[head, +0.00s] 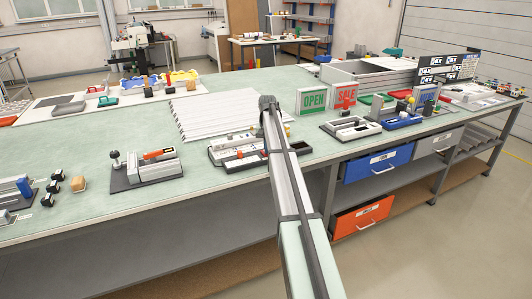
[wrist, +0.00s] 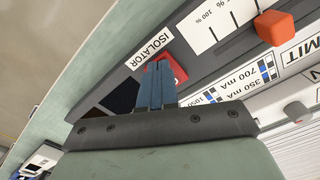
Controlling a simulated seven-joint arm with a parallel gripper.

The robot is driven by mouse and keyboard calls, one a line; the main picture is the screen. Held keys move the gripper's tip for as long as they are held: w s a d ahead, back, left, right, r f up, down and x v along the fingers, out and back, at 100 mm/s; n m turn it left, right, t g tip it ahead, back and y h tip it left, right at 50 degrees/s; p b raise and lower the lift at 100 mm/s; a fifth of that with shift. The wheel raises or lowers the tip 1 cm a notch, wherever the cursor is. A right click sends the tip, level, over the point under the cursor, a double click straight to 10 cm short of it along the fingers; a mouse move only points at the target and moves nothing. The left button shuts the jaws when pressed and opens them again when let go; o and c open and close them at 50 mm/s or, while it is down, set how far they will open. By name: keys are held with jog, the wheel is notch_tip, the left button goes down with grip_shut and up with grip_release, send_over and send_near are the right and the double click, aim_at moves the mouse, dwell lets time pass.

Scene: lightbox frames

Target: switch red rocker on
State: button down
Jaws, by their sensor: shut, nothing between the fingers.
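The red rocker (wrist: 176,72) sits in a dark panel beside a white label reading ISOLATOR (wrist: 150,47) in the wrist view. My gripper (wrist: 159,67) is shut, its blue fingers held together and empty. The fingertips lie over the rocker and hide part of it. I cannot tell whether they touch it or which way the rocker is tilted. In the head view the control panel (head: 222,157) lies on the green bench, partly behind my arm. The gripper itself cannot be made out there.
OPEN (head: 313,100) and SALE (head: 345,96) signs stand behind the panel.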

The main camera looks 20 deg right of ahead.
jog(key=shift+r, duration=0.1)
dwell(0.3)
jog(key=shift+r, duration=3.35)
